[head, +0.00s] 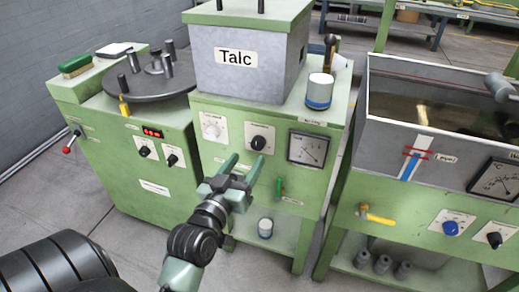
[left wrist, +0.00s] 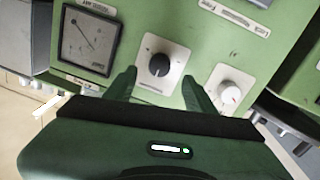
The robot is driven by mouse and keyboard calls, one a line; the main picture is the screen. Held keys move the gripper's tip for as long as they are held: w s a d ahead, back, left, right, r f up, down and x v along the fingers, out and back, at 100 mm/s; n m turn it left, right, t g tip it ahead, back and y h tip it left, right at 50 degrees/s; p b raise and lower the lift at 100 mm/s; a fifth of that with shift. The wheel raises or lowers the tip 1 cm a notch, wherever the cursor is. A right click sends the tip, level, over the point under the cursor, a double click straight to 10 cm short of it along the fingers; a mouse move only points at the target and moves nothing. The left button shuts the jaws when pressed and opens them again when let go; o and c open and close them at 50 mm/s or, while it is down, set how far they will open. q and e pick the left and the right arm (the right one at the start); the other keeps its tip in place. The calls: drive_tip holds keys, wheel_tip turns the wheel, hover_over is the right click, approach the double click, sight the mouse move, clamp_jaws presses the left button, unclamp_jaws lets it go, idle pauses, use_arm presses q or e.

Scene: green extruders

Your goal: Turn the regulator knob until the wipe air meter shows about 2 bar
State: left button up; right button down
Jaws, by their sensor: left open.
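The black regulator knob (head: 258,143) sits on a white plate on the front of the green Talc machine. It also shows in the left wrist view (left wrist: 159,65), between my fingers. The square meter (head: 307,149) is right of the knob in the head view and left of it in the left wrist view (left wrist: 88,40). Its needle is visible, but the scale is too small to read. My left gripper (head: 244,166) is open and empty, its fingers pointing at the panel just below the knob. I cannot tell whether they touch the panel. My right gripper is out of view.
A white dial (head: 213,126) is left of the knob in the head view. A white-and-blue jar (head: 319,91) stands on the machine's ledge. A water trough (head: 427,75) stands to the right.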

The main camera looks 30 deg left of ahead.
sight(256, 147)
use_arm(q)
drive_tip(key=w, duration=0.2)
drive_tip(key=w+a, duration=0.1)
drive_tip(key=w, duration=0.2)
drive_tip(key=shift+w, duration=0.35)
clamp_jaws()
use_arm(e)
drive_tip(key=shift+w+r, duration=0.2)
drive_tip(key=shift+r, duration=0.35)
use_arm(q)
drive_tip(key=m+p, duration=0.2)
drive_tip(key=p, duration=0.1)
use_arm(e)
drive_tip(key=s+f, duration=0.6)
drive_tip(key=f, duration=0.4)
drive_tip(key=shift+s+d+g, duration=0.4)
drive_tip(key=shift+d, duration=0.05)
use_arm(q)
unclamp_jaws()
drive_tip(key=shift+s, duration=0.1)
